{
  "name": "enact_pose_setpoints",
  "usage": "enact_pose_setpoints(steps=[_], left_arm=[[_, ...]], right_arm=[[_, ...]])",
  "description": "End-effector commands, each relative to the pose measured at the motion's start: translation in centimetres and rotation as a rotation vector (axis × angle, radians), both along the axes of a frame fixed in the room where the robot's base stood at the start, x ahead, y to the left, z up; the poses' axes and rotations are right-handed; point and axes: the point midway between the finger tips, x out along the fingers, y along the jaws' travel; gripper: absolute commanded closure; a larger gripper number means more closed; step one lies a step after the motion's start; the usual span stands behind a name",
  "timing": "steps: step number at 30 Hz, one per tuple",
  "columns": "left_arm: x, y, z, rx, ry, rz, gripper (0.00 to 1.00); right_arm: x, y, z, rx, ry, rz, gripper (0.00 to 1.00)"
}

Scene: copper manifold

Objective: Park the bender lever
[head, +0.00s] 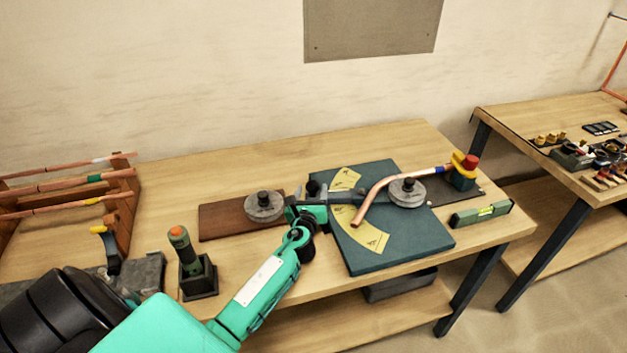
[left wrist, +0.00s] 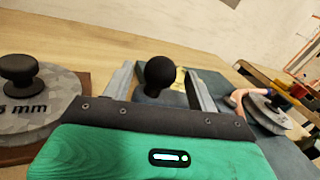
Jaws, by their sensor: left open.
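The bender (head: 425,238) is a dark teal plate with yellow angle scales and a grey round former (head: 408,192). Its grey lever (head: 350,202) runs left from the former to a black ball knob (head: 313,187). A bent copper tube (head: 378,190) lies across the bender. My left gripper (head: 303,207) is at the lever's knob end. In the left wrist view my left gripper (left wrist: 160,80) is open, with the black knob (left wrist: 160,72) showing between its fingers. I cannot tell whether the fingers touch it. My right gripper is not in view.
A grey disc with a black knob (head: 265,206) sits on a brown board (head: 215,222) left of the bender. A red-topped clamp (head: 466,168) and a green level (head: 481,214) are at the right. A holder with a green-handled tool (head: 186,257) and a tube rack (head: 122,205) stand left.

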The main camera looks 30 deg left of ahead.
Motion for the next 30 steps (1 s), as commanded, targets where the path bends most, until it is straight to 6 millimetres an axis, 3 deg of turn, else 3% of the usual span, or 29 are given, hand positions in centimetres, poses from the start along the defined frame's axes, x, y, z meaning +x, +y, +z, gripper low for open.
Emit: enact_pose_setpoints(steps=[4, 9, 21, 30], left_arm=[[2.2, 1.0, 0.1, -0.001, 0.000, 0.001, 0.41], [3.7, 1.7, 0.0, -0.001, 0.000, 0.000, 0.41], [4.2, 2.0, 0.0, -0.001, 0.000, 0.000, 0.41], [4.2, 2.0, -0.1, -0.001, 0.000, 0.000, 0.98]], right_arm=[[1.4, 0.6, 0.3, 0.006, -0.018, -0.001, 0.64], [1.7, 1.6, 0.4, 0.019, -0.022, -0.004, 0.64], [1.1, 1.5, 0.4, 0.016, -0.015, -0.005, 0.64], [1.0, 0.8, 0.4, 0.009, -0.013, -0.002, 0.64]])
